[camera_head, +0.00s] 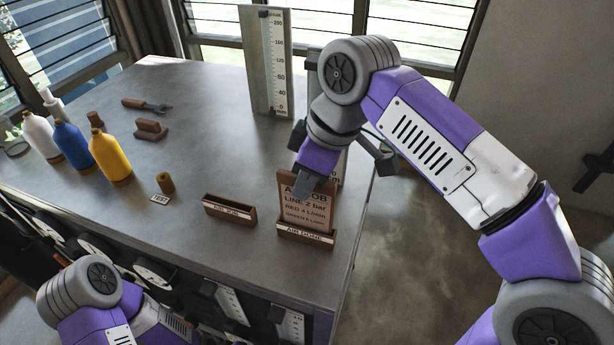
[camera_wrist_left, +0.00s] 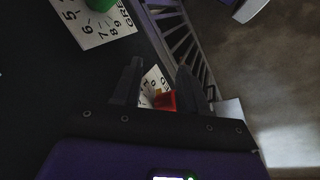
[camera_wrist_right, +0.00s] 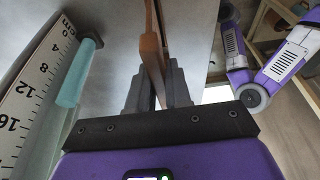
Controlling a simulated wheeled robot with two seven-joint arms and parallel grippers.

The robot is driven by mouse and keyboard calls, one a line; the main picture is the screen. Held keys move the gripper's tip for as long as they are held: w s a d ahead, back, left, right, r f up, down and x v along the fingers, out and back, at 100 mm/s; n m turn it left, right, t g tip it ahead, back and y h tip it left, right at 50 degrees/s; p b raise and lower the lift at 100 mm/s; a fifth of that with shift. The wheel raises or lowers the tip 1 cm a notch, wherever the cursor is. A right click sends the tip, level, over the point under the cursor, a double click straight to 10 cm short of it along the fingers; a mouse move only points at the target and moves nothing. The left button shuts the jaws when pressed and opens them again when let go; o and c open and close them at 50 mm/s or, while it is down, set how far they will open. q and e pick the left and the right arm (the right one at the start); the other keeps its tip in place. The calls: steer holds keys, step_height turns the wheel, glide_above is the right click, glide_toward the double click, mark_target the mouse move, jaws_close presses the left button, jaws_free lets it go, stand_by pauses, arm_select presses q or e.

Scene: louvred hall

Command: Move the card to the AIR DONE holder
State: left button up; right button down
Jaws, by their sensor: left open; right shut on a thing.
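My right gripper (camera_head: 306,185) is shut on the card's top edge. In the right wrist view the card (camera_wrist_right: 152,50) is seen edge-on between the fingers (camera_wrist_right: 158,90). A second wooden holder (camera_head: 230,208) stands empty to the left. My left gripper (camera_wrist_left: 158,85) is open and empty, low by the table's front.
Several bottles, including a blue one (camera_head: 72,145) and a yellow one (camera_head: 111,158), stand at the left. A TEST label (camera_head: 161,199) lies beside a brown cork (camera_head: 166,183). A tall gauge (camera_head: 270,65) stands at the back. The table middle is clear.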

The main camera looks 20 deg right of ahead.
steer(key=c, duration=1)
jaws_free()
steer(key=shift+r, duration=0.1)
steer(key=p+v, duration=0.7)
steer(key=shift+w+a+r, duration=0.1)
steer(key=shift+w+a, duration=0.2)
steer(key=shift+a, duration=0.1)
